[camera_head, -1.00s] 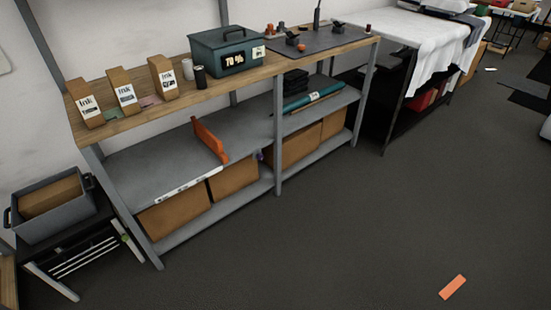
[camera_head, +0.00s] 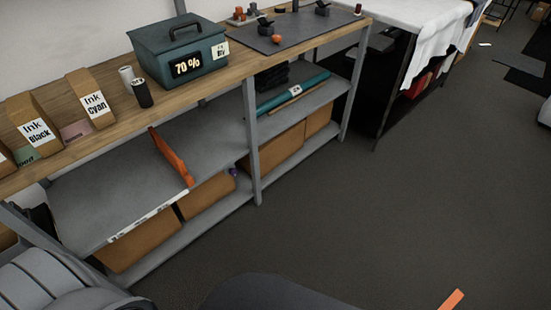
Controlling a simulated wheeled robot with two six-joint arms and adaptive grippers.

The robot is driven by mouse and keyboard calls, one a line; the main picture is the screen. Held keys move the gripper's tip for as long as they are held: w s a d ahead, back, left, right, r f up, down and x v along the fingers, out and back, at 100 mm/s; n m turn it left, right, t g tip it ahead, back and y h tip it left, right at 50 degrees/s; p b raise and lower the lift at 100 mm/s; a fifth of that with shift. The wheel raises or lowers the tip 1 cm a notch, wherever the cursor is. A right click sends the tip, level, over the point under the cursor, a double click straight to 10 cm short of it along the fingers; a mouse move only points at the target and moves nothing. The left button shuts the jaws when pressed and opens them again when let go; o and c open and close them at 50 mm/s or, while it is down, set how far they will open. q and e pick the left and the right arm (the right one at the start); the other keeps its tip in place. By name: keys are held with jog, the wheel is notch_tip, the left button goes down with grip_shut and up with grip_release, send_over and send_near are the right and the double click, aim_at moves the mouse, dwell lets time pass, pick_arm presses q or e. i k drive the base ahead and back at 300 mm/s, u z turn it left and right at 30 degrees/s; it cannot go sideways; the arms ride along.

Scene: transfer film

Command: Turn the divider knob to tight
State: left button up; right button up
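An orange divider (camera_head: 173,158) stands upright on the grey middle shelf (camera_head: 120,187) of the rack, its near end at the shelf's front edge. A small purple piece (camera_head: 233,172) shows just right of its near end, at the shelf edge; it is too small to tell whether it is the knob or how it is set. A white label strip with markings (camera_head: 147,218) runs along the shelf front. Neither gripper is in view. A grey part of my own arm fills the lower left corner.
The wooden top holds a teal "70 %" box (camera_head: 180,55), ink boxes (camera_head: 92,98) and a dark mat (camera_head: 290,30). Teal rolls (camera_head: 292,92) lie right of the rack post (camera_head: 252,140). Cardboard boxes (camera_head: 140,243) sit below. The floor (camera_head: 400,210) to the right is mostly clear; an orange strip (camera_head: 453,299) lies there.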

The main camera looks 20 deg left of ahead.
aim_at(233, 171)
jog(key=z, duration=0.15)
jog(key=i, duration=2.15)
jog(key=u, duration=1.55)
jog(key=i, duration=0.75)
jog(key=u, duration=0.75)
